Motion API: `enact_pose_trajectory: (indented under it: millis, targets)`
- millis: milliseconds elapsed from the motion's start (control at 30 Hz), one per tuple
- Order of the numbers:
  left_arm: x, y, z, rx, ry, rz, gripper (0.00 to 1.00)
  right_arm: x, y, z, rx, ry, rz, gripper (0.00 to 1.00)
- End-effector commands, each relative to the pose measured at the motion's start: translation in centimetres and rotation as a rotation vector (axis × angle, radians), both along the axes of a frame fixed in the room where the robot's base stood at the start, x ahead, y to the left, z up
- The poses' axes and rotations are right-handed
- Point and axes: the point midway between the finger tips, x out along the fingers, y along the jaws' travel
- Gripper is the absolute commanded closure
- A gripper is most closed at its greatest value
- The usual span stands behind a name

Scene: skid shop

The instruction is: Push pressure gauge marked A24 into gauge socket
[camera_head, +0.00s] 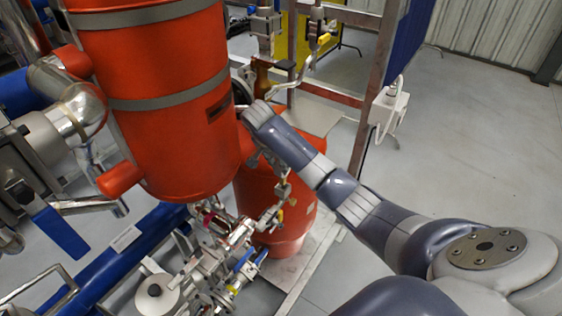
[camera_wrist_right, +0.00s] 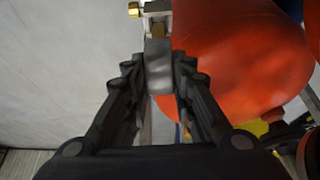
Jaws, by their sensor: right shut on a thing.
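In the right wrist view, my right gripper (camera_wrist_right: 159,78) is shut on a grey, rounded metal thing, which looks like the pressure gauge (camera_wrist_right: 159,70) seen edge-on. Its dial and any A24 marking are hidden. A short brass-coloured piece shows at its far end, at a pale metal fitting (camera_wrist_right: 158,8) that looks like the gauge socket. I cannot tell whether the stem is inside the fitting or only in front of it. In the head view, my right arm reaches to the right side of the orange vessel, and its fingers are mostly hidden there. My left gripper is not in view.
The large orange vessel (camera_head: 165,150) stands close to the left of my right wrist. A lower orange vessel (camera_head: 285,205), valves and pipes lie below. A steel frame post (camera_head: 376,85) with a white box (camera_head: 388,108) stands to the right. Open floor (camera_head: 480,140) lies beyond.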

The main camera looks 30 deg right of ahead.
Motion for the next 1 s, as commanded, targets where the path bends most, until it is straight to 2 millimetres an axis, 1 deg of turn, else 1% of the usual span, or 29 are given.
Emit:
enact_pose_trajectory:
  millis: [600,1000]
  targets:
    - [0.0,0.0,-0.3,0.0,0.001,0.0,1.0,0.0,0.0,-1.5,0.0,0.0,-0.001,0.93]
    - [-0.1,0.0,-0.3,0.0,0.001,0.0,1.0,0.1,0.0,-1.6,0.0,-0.001,-0.001,0.93]
